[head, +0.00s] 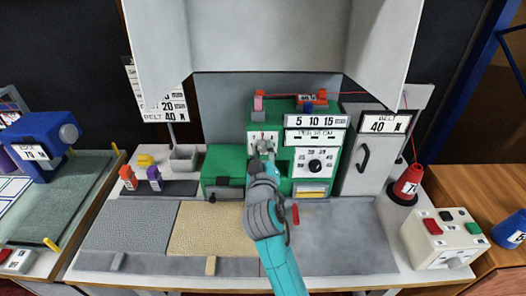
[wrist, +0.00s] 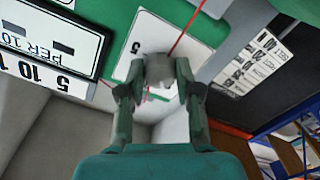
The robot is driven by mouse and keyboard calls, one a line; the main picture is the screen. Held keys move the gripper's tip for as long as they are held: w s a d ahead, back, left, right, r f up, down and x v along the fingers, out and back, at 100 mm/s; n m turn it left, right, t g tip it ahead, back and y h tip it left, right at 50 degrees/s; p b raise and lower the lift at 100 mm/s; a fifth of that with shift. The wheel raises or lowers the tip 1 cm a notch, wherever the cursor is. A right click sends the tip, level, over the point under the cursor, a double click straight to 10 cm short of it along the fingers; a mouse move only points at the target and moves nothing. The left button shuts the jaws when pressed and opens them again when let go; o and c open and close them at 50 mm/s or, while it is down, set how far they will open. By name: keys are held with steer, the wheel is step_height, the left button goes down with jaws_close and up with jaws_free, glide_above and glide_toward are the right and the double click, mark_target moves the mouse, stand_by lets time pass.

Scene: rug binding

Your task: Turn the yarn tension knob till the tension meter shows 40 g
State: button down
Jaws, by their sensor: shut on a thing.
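The green machine (head: 224,160) stands at the back middle of the bench. A small white scale plate (head: 263,137) with markings is on its front. My gripper (head: 265,150) reaches this plate, and its fingers are shut on a pale grey knob (wrist: 160,68) in front of the plate, which also shows in the wrist view (wrist: 140,48). The fingers hide part of the knob and its scale, so its setting is unreadable. A second white panel with a round black dial (head: 315,166) is to the right. I cannot tell which face is the tension meter, nor a gram reading.
A red yarn (wrist: 185,32) passes close by the gripper. A sign reading 5 10 15 (head: 316,122) is above the dial. A grey cabinet (head: 366,155) and red cone (head: 407,184) stand right. A grey mat (head: 130,225) lies at front left.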

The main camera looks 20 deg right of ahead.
steer(key=shift+n, duration=0.7)
steer(key=c, duration=0.8)
jaws_free()
steer(key=v, duration=1.2)
